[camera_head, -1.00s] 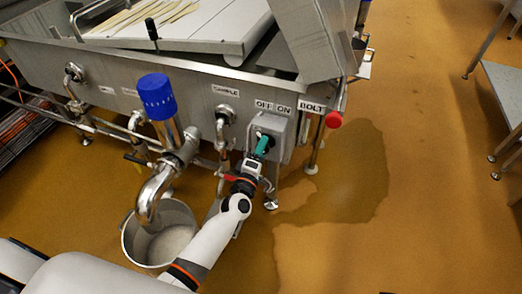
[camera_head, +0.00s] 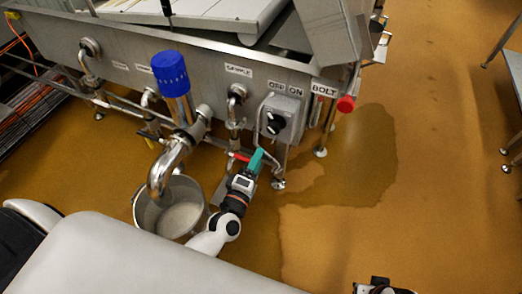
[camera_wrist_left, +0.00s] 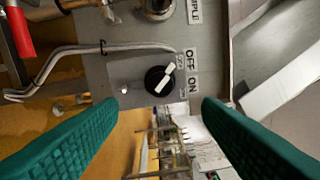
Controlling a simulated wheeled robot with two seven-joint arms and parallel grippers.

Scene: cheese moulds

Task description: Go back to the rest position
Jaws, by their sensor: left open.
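My left gripper (camera_head: 255,160) is open, with teal fingers, and hangs just below and in front of the grey switch box (camera_head: 283,112). In the left wrist view its two fingers (camera_wrist_left: 160,104) are spread apart with nothing between them. The black rotary knob (camera_head: 275,123) on the box is clear of the fingers. The wrist view shows the knob with a white bar (camera_wrist_left: 160,79) beside the OFF and ON labels (camera_wrist_left: 192,72). At the bottom edge of the head view a small part of what looks like my right gripper (camera_head: 384,286) shows; its jaws cannot be made out.
A steel bucket (camera_head: 140,212) stands under the bent outlet pipe, left of my arm. The wet floor (camera_head: 340,170) to the right is open.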

